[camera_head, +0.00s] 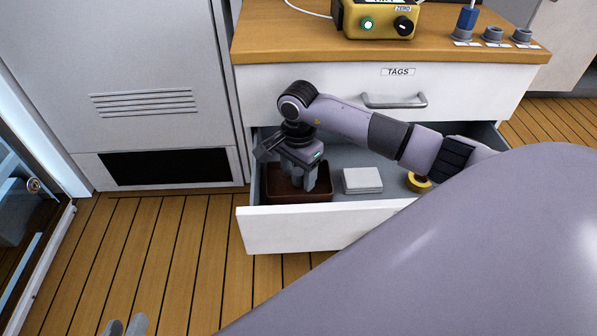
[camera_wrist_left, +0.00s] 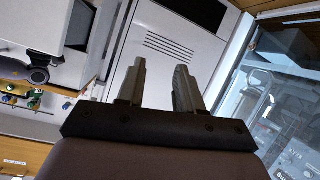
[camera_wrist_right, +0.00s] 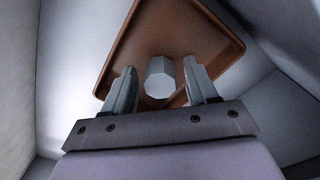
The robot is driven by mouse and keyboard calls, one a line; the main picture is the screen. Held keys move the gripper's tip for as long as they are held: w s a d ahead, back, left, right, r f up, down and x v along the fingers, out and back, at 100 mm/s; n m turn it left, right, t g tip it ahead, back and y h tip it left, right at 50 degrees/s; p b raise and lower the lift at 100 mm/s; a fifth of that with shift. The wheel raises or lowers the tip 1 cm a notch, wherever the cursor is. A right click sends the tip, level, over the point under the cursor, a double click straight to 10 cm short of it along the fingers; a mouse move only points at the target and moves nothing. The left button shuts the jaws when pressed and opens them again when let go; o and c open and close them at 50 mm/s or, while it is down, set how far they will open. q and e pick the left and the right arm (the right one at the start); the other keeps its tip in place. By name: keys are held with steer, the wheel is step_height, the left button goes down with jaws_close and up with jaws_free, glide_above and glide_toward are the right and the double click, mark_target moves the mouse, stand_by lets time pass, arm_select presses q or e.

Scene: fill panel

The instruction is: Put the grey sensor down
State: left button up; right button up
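The grey sensor (camera_wrist_right: 159,77) shows in the right wrist view as a pale, many-sided end over the brown tray (camera_wrist_right: 128,48). My right gripper (camera_wrist_right: 160,80) is open around it, with a visible gap between the sensor and each finger. In the head view my right gripper (camera_head: 303,188) points down into the brown tray (camera_head: 300,197) in the open drawer (camera_head: 300,232); the sensor is hidden there. My left gripper (camera_head: 124,327) is at the bottom edge of the head view, low over the floor. In the left wrist view (camera_wrist_left: 162,85) it is open and empty.
A white block (camera_head: 362,180) and a yellow round thing (camera_head: 418,183) lie in the drawer right of the tray. On the counter are a yellow box (camera_head: 378,20), a blue part (camera_head: 467,19) and grey sockets (camera_head: 493,34). Floor left of the drawer is clear.

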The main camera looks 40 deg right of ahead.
mark_target(298, 171)
steer(key=shift+r, duration=0.35)
arm_select(q)
steer(key=a+p, duration=0.1)
steer(key=a+y+p, duration=0.1)
steer(key=s+a+r+p, duration=0.1)
steer(key=shift+s+m+y+p, duration=0.1)
steer(key=shift+m+y+p, duration=0.2)
steer(key=shift+m+y, duration=0.1)
arm_select(e)
step_height(298, 171, up, 12)
steer(key=shift+f, duration=0.2)
arm_select(q)
steer(key=shift+f, duration=0.1)
